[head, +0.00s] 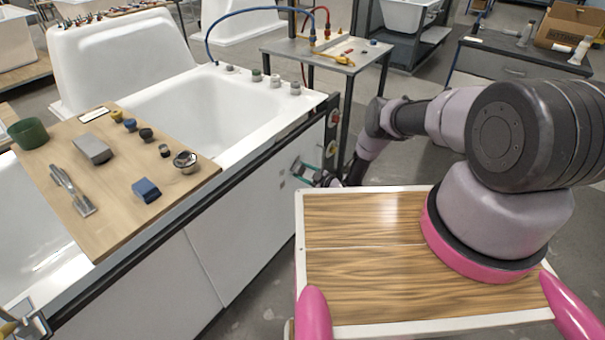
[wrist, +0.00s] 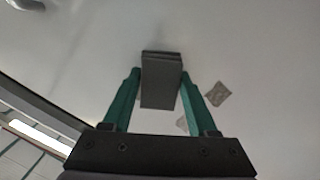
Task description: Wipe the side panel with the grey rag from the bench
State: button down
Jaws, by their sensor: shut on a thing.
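My gripper (wrist: 160,95) has green fingers shut on the grey rag (wrist: 161,82), a dark grey folded block. The rag is in front of the white side panel (wrist: 70,60); I cannot tell whether it touches. Two grey smudges show on the panel, one to the right of the rag (wrist: 218,93) and one partly hidden by the right finger (wrist: 182,123). In the head view my gripper (head: 310,172) is at the right end of the tub's side panel (head: 245,230), below the rim. The rag is not clear there.
A metal table (head: 325,55) with hoses stands behind my gripper. Floor beside the panel is clear.

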aim_at(298, 171)
jog(key=shift+s+a, duration=0.7)
jog(key=shift+s, duration=0.25)
jog(key=shift+s+a, duration=0.75)
jog(key=shift+s, duration=0.25)
jog(key=shift+s+a, duration=0.7)
jog(key=shift+s, duration=0.25)
jog(key=shift+s+a, duration=1.1)
jog(key=shift+s, duration=0.3)
jog(key=shift+s+a, duration=1.1)
jog(key=shift+s, duration=0.25)
jog(key=shift+w+a+r, duration=0.1)
jog(key=shift+a+r, duration=0.05)
jog(key=shift+r, duration=0.9)
jog(key=shift+w+d+r, duration=0.15)
jog(key=shift+w+d, duration=0.9)
jog(key=shift+w, duration=0.25)
jog(key=shift+w+d, duration=1.4)
jog(key=shift+w, duration=0.1)
jog(key=shift+w+d, duration=0.55)
jog(key=shift+w, duration=0.25)
jog(key=shift+w+d, duration=0.55)
jog(key=shift+w, duration=0.25)
jog(key=shift+w+d, duration=1.05)
jog(key=shift+w, duration=0.15)
